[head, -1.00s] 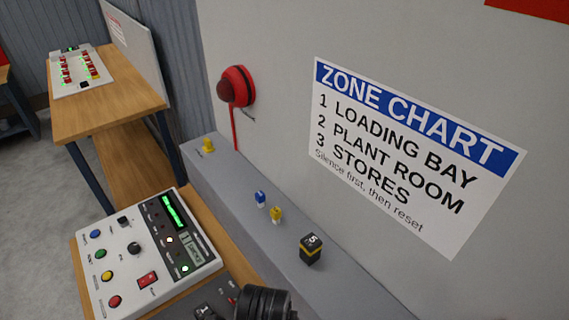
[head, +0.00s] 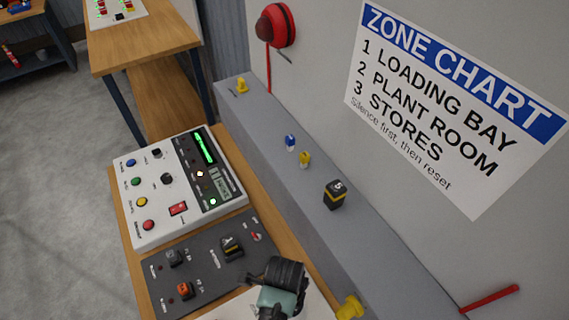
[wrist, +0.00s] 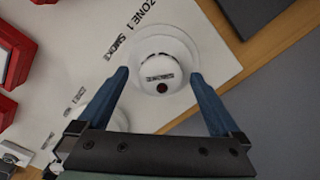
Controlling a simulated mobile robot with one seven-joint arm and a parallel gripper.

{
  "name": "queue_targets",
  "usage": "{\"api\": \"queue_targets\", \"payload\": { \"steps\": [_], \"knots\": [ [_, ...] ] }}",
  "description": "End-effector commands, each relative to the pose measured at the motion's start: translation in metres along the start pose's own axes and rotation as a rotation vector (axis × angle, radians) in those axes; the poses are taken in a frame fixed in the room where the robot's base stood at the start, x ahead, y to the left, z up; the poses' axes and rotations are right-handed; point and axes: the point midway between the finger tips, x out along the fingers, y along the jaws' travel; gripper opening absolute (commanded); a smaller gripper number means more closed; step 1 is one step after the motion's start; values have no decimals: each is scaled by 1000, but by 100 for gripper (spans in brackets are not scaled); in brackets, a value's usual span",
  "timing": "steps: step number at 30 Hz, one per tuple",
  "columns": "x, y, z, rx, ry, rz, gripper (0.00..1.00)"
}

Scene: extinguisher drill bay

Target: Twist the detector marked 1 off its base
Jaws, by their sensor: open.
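In the wrist view a round white smoke detector (wrist: 158,73) sits on its white base ring (wrist: 190,50), on a white board printed "ZONE 1 SMOKE" beside it. My gripper (wrist: 159,76) is open, with one blue finger at each side of the detector's lower part in the picture. The fingers look apart from it; whether they are level with it in height I cannot tell. In the head view my gripper (head: 278,308) is at the bottom edge, mostly cut off, and the detector is not visible there.
A second round white unit (wrist: 112,118) is partly hidden behind my left finger. Red boxes (wrist: 12,55) line the board's left side. The head view shows an alarm panel (head: 150,205), a dark switch plate (head: 205,275), and a grey ledge (head: 262,140) bearing small blocks.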

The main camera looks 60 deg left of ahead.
Motion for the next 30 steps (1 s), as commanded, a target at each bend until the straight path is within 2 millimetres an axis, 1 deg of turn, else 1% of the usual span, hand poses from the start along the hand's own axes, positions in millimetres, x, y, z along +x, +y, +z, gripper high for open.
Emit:
{"api": "queue_targets", "payload": {
  "steps": [8, 9, 11, 15, 23, 24, 25, 30],
  "knots": [
    [2, 0, 0, 0, 0, -1, 100],
    [2, 0, 0, 0, 0, -1, 96],
    [1, 0, 0, 0, 0, -1, 86],
    [1, 0, 0, 0, 0, -1, 60],
    [1, 0, 0, 0, 0, -1, 14],
    [1, 0, 0, 0, 0, -1, 6],
    [1, -1, 0, 0, 0, -2, 5],
    [0, -1, 0, -32, 0, -1, 4]
  ]
}}
